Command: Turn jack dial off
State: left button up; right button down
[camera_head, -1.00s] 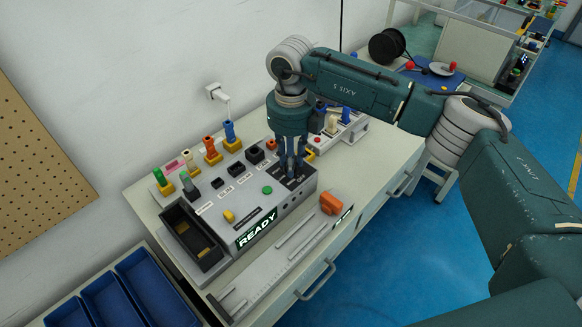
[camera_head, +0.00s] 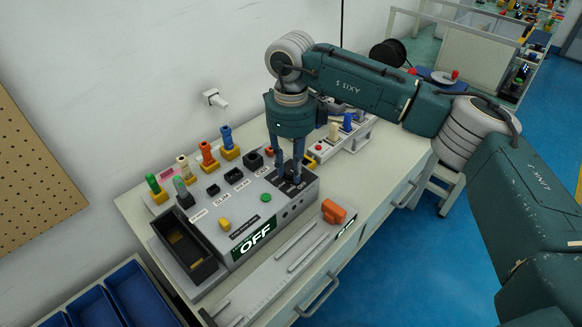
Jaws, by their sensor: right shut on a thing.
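The grey test box (camera_head: 243,203) sits on the bench, and its front display (camera_head: 254,241) reads "OFF". The black jack dial panel (camera_head: 287,190) is at the right end of the box's top, with small white lettering beside the fingers. My right gripper (camera_head: 289,174) points down over this panel from above, its two fingers shut on the jack dial. The dial is mostly hidden between the fingers, so its pointer cannot be read. My left gripper is not in view.
Coloured plugs, including a blue one (camera_head: 226,137), stand behind the box. A black open bin (camera_head: 184,247) is at its left end. An orange object (camera_head: 334,211) lies in front on the bench (camera_head: 262,289). Blue bins (camera_head: 141,292) stand at the lower left.

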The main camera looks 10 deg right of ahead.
aim_at(292, 171)
dwell(0.4)
jog(key=c, duration=1.4)
grip_release()
jog(key=shift+c, duration=0.2)
jog(key=shift+r, duration=0.1)
notch_tip(292, 171, up, 12)
